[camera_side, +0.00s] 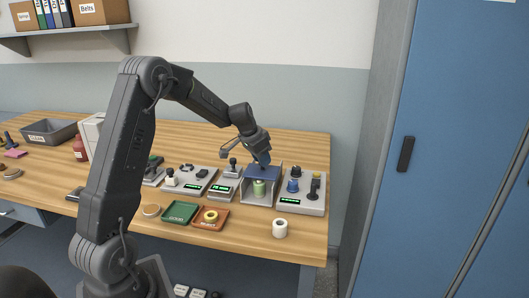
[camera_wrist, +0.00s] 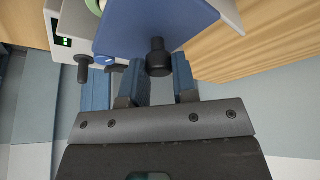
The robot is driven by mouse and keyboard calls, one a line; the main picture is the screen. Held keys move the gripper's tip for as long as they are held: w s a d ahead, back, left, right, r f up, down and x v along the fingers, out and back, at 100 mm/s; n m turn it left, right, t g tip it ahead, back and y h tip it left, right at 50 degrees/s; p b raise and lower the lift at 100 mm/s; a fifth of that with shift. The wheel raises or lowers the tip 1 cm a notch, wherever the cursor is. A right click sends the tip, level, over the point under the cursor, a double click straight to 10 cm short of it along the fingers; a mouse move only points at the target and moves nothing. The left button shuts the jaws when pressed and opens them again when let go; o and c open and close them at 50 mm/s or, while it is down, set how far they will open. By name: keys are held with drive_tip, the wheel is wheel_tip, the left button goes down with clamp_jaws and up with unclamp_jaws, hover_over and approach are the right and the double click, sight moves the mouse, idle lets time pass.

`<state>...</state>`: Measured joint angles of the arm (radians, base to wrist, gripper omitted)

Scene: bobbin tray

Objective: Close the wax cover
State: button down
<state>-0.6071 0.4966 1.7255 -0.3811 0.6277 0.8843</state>
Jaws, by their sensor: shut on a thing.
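The wax cover is a blue plate (camera_side: 262,172) at the top of a grey open-fronted box (camera_side: 276,190). A green cylinder (camera_side: 259,188) stands inside the box. In the wrist view the blue cover (camera_wrist: 150,25) fills the upper middle, with a dark knob (camera_wrist: 157,58) on it. My gripper (camera_side: 263,160) is at the cover; its blue fingers (camera_wrist: 159,82) are shut on the knob. A bit of green shows past the cover's edge in the wrist view. I cannot tell whether the cover lies flush on the box.
A grey unit (camera_side: 313,205) with knobs stands right of the box; another grey unit (camera_side: 188,184) stands left.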

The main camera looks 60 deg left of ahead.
sight(264, 174)
drive_tip(key=s+d, duration=0.2)
drive_tip(key=d, duration=0.1)
drive_tip(key=shift+s, duration=0.4)
drive_tip(key=c, duration=0.9)
unclamp_jaws()
drive_tip(key=v, duration=1.4)
drive_tip(key=shift+f, duration=0.1)
